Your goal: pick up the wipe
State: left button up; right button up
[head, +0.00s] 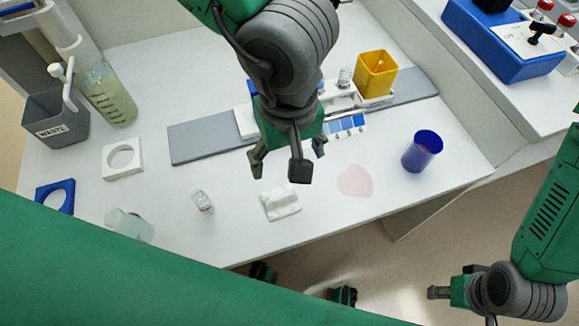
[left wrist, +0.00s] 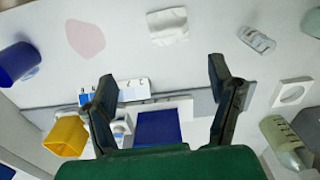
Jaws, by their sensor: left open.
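The wipe (head: 281,203) is a small white folded cloth lying on the white bench near its front edge. It also shows at the top of the left wrist view (left wrist: 168,26). My left gripper (head: 287,165) is open and empty above the bench, slightly behind the wipe in the head view. In the left wrist view its two fingers are spread wide, with the wipe beyond their tips and nothing between them. My right gripper (head: 445,292) is at the lower right, off the bench and far from the wipe; its fingers are only partly seen.
A pink spill (head: 355,181) lies right of the wipe, with a blue cup (head: 422,150) beyond. A small vial (head: 202,202) and a clear container (head: 130,224) are to its left. A grey strip (head: 205,142) with a yellow holder (head: 375,73) is behind. The bench immediately around the wipe is clear.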

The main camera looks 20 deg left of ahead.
aim_at(280, 196)
pick_arm(q)
jog(key=f+b, duration=0.1)
jog(key=f, duration=0.1)
jog(key=a+f+b, duration=0.1)
jog(key=f, duration=0.2)
jog(key=f+b, duration=0.1)
jog(key=f, duration=0.2)
jog(key=shift+s+a+f, duration=0.15)
jog(key=shift+a+f, duration=0.1)
jog(key=shift+a, duration=0.1)
jog(key=f, duration=0.1)
jog(key=f+b, duration=0.1)
jog(key=f, duration=0.1)
jog(key=d+f+b, duration=0.1)
jog(key=f, duration=0.1)
jog(key=shift+s, duration=0.4)
jog(key=shift+a+f, duration=0.1)
jog(key=shift+a, duration=0.35)
jog(key=c, duration=0.9)
